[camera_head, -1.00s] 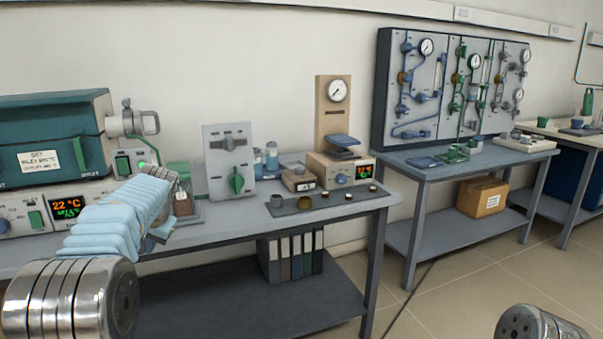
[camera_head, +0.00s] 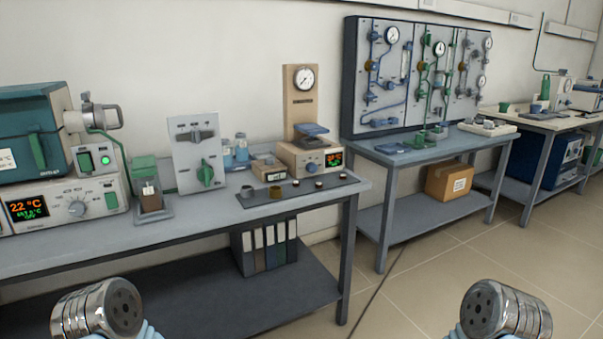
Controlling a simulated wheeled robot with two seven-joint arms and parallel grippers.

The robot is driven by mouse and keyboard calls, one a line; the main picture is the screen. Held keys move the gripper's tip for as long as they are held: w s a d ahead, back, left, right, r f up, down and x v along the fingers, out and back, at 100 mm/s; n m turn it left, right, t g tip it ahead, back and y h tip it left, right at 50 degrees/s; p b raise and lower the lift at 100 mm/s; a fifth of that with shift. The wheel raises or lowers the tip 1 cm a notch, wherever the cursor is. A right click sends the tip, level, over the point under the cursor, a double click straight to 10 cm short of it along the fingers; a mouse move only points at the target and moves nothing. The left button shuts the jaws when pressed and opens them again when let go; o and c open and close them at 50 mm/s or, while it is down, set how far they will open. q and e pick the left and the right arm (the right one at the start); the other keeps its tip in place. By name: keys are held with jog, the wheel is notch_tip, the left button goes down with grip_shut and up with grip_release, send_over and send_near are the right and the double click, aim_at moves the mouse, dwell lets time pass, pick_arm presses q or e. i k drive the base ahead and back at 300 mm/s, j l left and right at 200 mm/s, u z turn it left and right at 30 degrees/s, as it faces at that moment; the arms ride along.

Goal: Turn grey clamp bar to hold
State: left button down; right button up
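An upright light-grey panel (camera_head: 186,163) stands on the bench, left of the middle. A dark grey bar (camera_head: 195,134) is mounted across its upper part and lies roughly horizontal. A green handle (camera_head: 206,173) sits below it, roughly upright. Small marks around the bar are too small to read. Only metal joints of my two arms show at the bottom left and bottom right. Neither gripper is in view, and nothing of mine touches the panel.
A teal furnace (camera_head: 37,133) and a control unit reading 22 °C (camera_head: 75,206) stand at the left. A small green-topped jar (camera_head: 149,187) is just left of the panel. A dark mat (camera_head: 300,191) with small cups lies to its right. The bench front is mostly clear.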

aim_at(85, 96)
jog(key=i+j+u, duration=0.45)
jog(key=j, duration=0.2)
jog(key=i+j+u, duration=0.45)
jog(key=k+j+u, duration=0.15)
jog(key=k+u, duration=0.15)
jog(key=k+j+u, duration=0.25)
